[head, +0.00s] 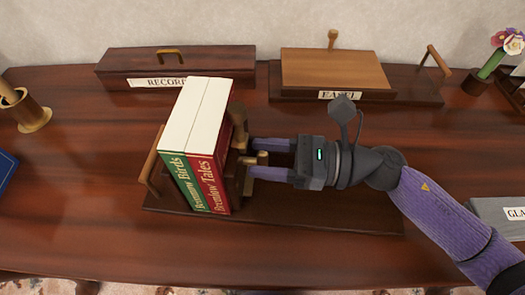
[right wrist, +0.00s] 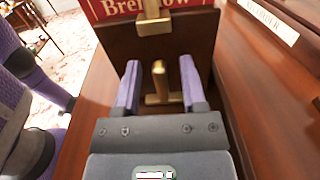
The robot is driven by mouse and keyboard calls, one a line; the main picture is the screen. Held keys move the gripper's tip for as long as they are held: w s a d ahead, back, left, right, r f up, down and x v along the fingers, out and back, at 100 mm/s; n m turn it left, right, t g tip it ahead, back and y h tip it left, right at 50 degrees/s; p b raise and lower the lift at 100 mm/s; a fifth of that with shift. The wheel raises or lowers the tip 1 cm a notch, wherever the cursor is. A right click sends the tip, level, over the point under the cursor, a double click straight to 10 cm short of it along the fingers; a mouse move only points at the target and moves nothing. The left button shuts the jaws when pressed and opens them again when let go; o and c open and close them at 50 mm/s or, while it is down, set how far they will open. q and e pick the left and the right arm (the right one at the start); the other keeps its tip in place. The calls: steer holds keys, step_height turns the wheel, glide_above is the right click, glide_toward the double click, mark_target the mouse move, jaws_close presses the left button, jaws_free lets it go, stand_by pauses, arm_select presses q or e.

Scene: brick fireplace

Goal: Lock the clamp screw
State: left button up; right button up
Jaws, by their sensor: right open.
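A dark wooden book clamp (head: 300,212) lies on the desk with a green book (head: 183,183) and a red book (head: 209,180) upright in it. A light wooden end piece (head: 151,162) is at their left. A brass screw handle (right wrist: 158,78) shows in the right wrist view beside the dark sliding block. My right gripper (head: 252,158) is open, pointing left, its purple fingers on either side of the brass handle. In the right wrist view the gripper (right wrist: 159,78) shows gaps at both fingers. My left gripper is out of view.
Desk surface in front of the clamp is clear.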

steer(key=shift+a, duration=0.35)
steer(key=c, duration=0.5)
jaws_close()
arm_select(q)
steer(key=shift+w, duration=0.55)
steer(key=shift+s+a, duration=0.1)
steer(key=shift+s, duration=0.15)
